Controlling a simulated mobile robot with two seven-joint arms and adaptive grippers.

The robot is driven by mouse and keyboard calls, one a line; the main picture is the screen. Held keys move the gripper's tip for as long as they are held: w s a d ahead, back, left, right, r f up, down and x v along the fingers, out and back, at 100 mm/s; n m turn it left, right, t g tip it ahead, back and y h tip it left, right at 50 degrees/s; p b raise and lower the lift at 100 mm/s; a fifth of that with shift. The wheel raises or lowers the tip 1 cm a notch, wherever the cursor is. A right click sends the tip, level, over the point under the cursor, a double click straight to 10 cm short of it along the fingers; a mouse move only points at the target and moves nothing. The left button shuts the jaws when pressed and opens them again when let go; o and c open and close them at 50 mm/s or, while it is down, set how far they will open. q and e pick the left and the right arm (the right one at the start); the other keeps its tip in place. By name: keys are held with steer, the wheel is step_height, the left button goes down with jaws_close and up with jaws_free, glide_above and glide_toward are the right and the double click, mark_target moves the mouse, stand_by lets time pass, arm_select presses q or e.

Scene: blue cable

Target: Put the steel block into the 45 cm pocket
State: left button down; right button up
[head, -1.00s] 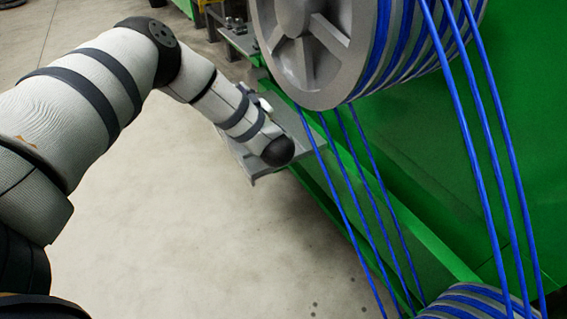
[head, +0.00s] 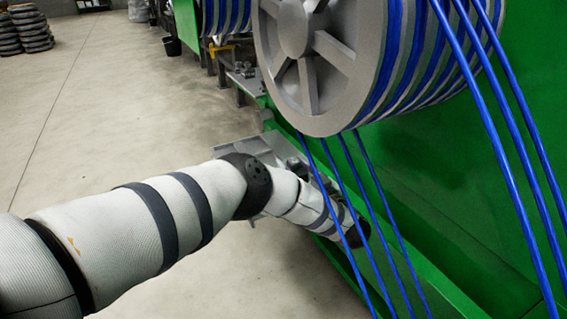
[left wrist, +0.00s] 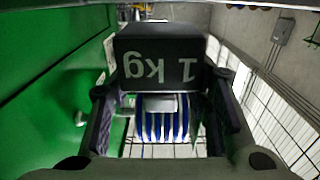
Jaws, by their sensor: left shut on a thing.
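The steel block (left wrist: 160,58) is a dark block marked "1 kg", upside down in the left wrist view. My left gripper (left wrist: 163,88) is shut on it, with a finger on each side. In the head view the end of my left arm is beside the green machine, behind the blue cables; the fingers and the block are hidden there. A grey metal tray (head: 232,150) is fixed low on the machine's side, partly covered by my arm. No 45 cm label is readable, so I cannot tell which part is that pocket. My right gripper is not in view.
A large grey reel (head: 300,60) wound with blue cable is above my arm. Several taut blue cables (head: 500,150) run down in front of the green machine (head: 470,190). The concrete floor (head: 110,130) at left is open. Tyre-like stacks (head: 30,28) are far back.

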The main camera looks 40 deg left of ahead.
arm_select(q)
steer(key=shift+a+f+b, duration=0.1)
steer(key=shift+f+b, duration=0.2)
steer(key=shift+f, duration=1)
steer(key=shift+f, duration=0.1)
steer(key=c, duration=0.8)
jaws_free()
steer(key=shift+f, duration=0.1)
steer(key=shift+c, duration=0.2)
steer(key=shift+s+r, duration=0.1)
steer(key=shift+r, duration=0.1)
steer(key=v, duration=1.2)
steer(key=shift+p, duration=0.3)
steer(key=shift+f, duration=0.2)
